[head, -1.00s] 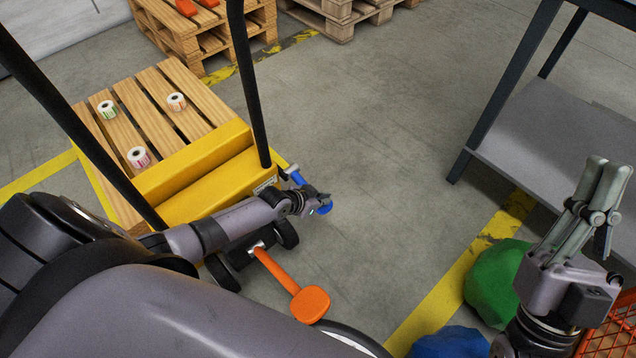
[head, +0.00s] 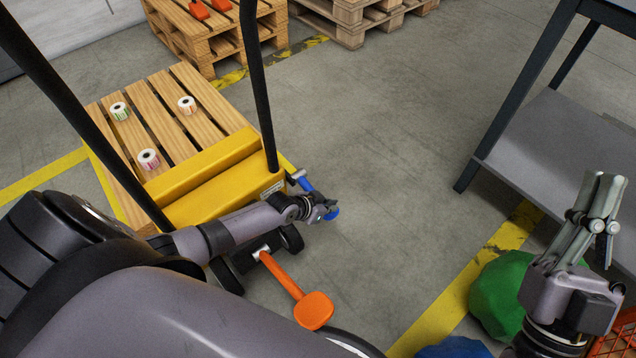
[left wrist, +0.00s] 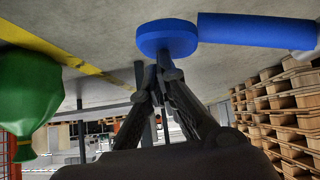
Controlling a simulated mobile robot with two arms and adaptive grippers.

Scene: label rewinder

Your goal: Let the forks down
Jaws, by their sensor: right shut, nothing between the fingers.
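A yellow hand lift truck (head: 205,185) stands at left with its forks under a wooden pallet (head: 205,108); the forks are hidden. A blue lever (head: 306,184) with a round blue end (head: 332,213) sticks out at its right side. The lever (left wrist: 255,30) and its end (left wrist: 167,36) also show in the left wrist view. My left gripper (head: 320,209) is at the blue end, its fingertips (left wrist: 152,68) drawn together close against it; contact is unclear. An orange pedal (head: 313,310) sits at the truck's base. My right gripper (head: 606,185) is shut and empty at right.
Label rolls (head: 187,105) lie on the pallet. Black handle bars (head: 257,80) rise from the truck. A grey table (head: 560,150), a green sack (head: 498,295) and an orange crate (head: 618,340) are at right. The middle floor is clear.

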